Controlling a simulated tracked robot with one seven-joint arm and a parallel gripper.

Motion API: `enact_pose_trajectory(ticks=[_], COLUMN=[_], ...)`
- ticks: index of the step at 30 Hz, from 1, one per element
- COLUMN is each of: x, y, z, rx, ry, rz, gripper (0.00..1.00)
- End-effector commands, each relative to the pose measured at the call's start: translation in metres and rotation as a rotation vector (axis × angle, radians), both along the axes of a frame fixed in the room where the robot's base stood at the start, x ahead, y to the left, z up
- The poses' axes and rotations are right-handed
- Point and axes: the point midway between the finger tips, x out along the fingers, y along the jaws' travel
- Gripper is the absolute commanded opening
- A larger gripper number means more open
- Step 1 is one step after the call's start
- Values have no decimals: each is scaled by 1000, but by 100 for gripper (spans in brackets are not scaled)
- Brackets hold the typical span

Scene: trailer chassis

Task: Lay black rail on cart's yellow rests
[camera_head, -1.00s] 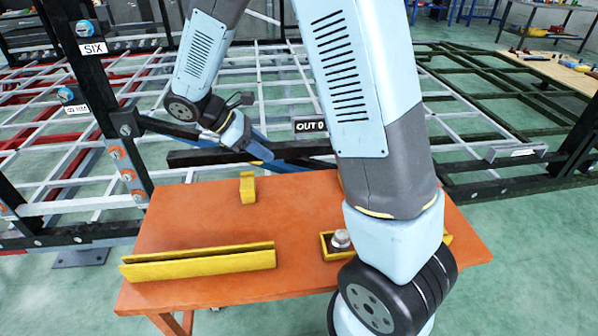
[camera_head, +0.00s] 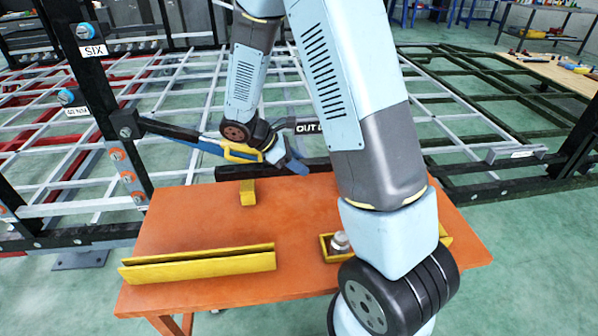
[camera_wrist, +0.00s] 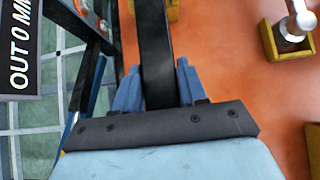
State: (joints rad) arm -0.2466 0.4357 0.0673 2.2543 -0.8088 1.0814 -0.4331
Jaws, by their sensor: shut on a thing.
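The black rail (camera_head: 230,173) lies level along the back edge of the orange cart (camera_head: 205,215), partly hidden by my arm. My gripper (camera_head: 290,164) is shut on it. In the wrist view the rail (camera_wrist: 155,45) runs between the two blue fingers of my gripper (camera_wrist: 158,82). A small yellow rest (camera_head: 248,192) stands near the cart's back edge, just in front of the rail in the head view. In the wrist view a yellow rest (camera_wrist: 172,10) shows at the rail's far part; I cannot tell whether they touch.
A long yellow trough (camera_head: 200,264) lies at the cart's front left. A yellow box (camera_head: 327,246) with a silver knob (camera_head: 340,242) sits at the right, partly behind my arm. A black post (camera_head: 100,110) and pale chassis grid (camera_head: 170,85) stand behind. The cart's middle is clear.

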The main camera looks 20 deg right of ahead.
Motion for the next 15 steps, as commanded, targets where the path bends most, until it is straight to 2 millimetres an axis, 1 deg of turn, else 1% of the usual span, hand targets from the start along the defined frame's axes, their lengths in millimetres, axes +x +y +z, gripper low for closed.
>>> enact_pose_trajectory(ticks=[6, 9, 14, 15], x=[0, 0, 0, 0], y=[-1, 0, 0, 0], z=[-26, -31, -31, -31], rx=[-1, 0, 0, 1], ry=[3, 0, 0, 0], rz=[1, 1, 1, 1], gripper=[0, 0, 0, 43])
